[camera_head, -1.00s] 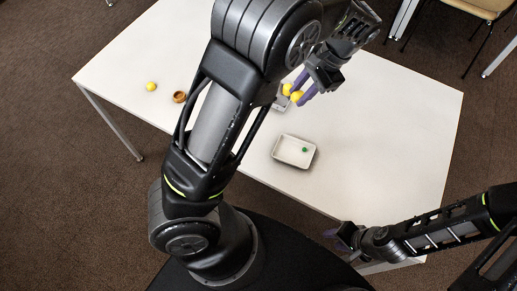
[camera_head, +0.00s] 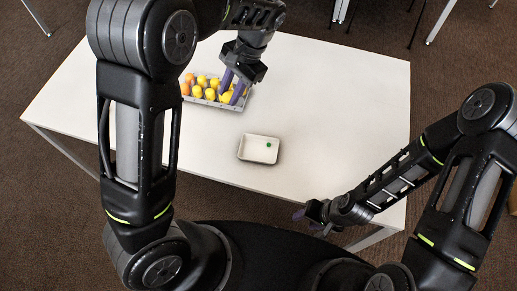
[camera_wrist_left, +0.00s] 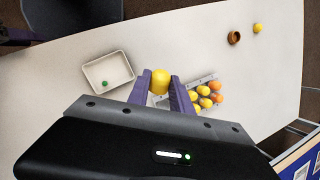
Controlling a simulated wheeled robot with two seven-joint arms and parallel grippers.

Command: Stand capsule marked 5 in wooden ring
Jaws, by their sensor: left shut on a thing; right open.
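My left gripper (camera_head: 234,92) reaches over the grey crate of capsules. The left wrist view shows its purple fingers (camera_wrist_left: 160,88) shut on a yellow capsule (camera_wrist_left: 160,80). No mark can be read on the capsule. The wooden ring (camera_wrist_left: 234,38), small and brown, stands apart on the table in the left wrist view, up and right of the fingers. My left arm hides it in the head view. My right gripper (camera_head: 308,219) is open near the table's front edge, away from the capsules.
The crate (camera_head: 247,104) holds several yellow and orange capsules. A white tray (camera_head: 247,156) holds a small green thing (camera_head: 269,145). Another yellow thing (camera_wrist_left: 258,28) lies beside the ring. The table's right half (camera_head: 350,110) is clear.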

